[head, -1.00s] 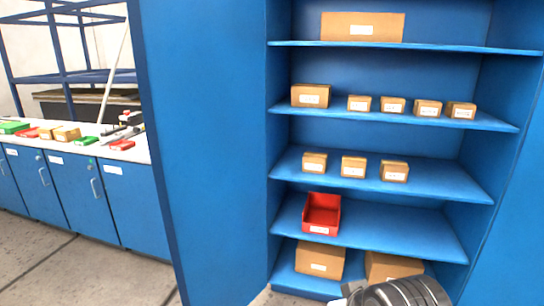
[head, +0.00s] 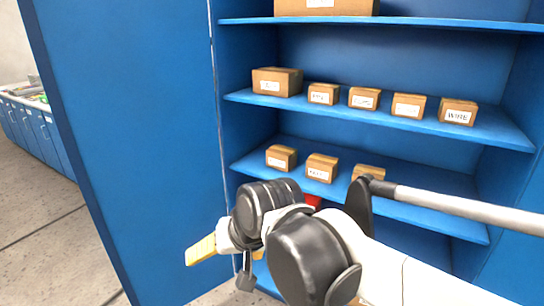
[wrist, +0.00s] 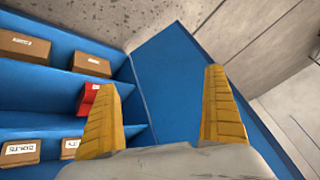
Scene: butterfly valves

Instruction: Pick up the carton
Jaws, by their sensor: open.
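Several brown cartons with white labels stand on the blue cabinet's shelves; the frames do not show which one is meant. In the head view, one larger carton (head: 277,81) leads a row of small cartons (head: 408,105). The shelf below holds three small cartons (head: 322,168), the right one (head: 368,172) partly hidden by my arm. In the wrist view, my gripper (wrist: 160,82) is open and empty, its two yellow fingers apart, with the blue door panel between and beyond them. In the head view, a yellow finger (head: 201,249) shows left of the shelves, apart from every carton.
The blue cabinet door (head: 115,140) stands open on the left, close to my gripper. A red bin (wrist: 88,98) sits on a lower shelf, mostly hidden in the head view. A large carton (head: 325,7) stands on top. Bare floor (head: 40,230) lies at left.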

